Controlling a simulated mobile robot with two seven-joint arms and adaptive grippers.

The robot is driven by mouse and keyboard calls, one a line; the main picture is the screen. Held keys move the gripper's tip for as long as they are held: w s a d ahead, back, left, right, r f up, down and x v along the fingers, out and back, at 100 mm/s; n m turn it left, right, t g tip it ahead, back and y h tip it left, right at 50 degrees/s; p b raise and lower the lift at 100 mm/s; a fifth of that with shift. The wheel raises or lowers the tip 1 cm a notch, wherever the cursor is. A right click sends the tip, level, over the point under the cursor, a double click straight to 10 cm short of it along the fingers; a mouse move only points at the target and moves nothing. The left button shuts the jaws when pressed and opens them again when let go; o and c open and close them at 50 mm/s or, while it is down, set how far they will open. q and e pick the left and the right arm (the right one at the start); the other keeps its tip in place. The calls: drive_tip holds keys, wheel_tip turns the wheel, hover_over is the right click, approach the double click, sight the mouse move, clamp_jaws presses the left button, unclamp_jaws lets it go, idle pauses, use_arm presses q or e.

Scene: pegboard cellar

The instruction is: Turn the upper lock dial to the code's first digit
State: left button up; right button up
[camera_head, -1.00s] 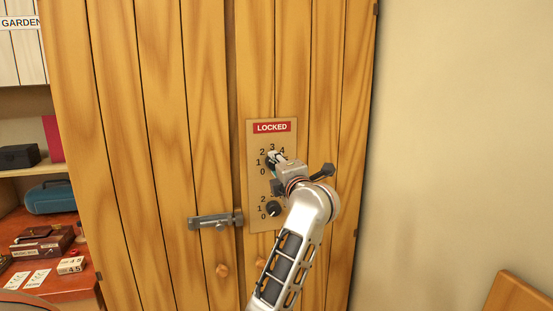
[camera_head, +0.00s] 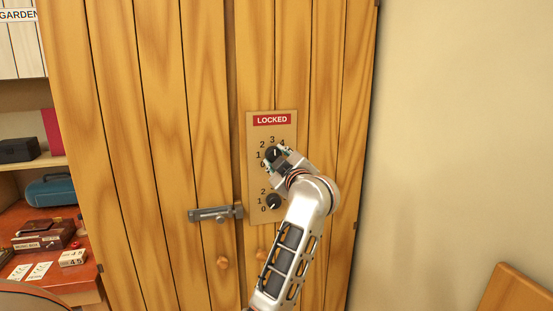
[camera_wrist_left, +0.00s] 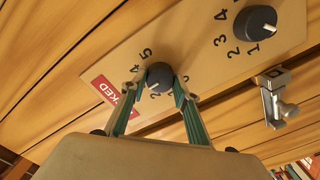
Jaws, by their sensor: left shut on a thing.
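The upper lock dial (camera_head: 272,153) is a dark round knob on a tan plate (camera_head: 286,211) under a red "LOCKED" sign (camera_head: 271,120). My left gripper (camera_head: 277,154) is at this dial. In the left wrist view, its two green-sided fingers (camera_wrist_left: 160,80) are shut on opposite sides of the upper dial (camera_wrist_left: 159,74). A pale mark shows on the dial's face, but I cannot tell exactly which digit it points to. Some digits around it are hidden by the fingers. My right gripper is not in view.
The lower dial (camera_head: 273,202) is just below, also seen in the left wrist view (camera_wrist_left: 255,22). A metal latch (camera_head: 215,214) crosses the wooden doors to the left. A red desk (camera_head: 70,281) with small items stands at far left. Bare wall is at right.

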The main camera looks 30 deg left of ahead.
use_arm(q)
drive_tip(key=m, duration=0.4)
drive_tip(key=shift+m, duration=0.3)
drive_tip(key=m, duration=0.4)
idle(0.3)
drive_tip(key=o, duration=1.1)
drive_tip(key=shift+r, duration=0.1)
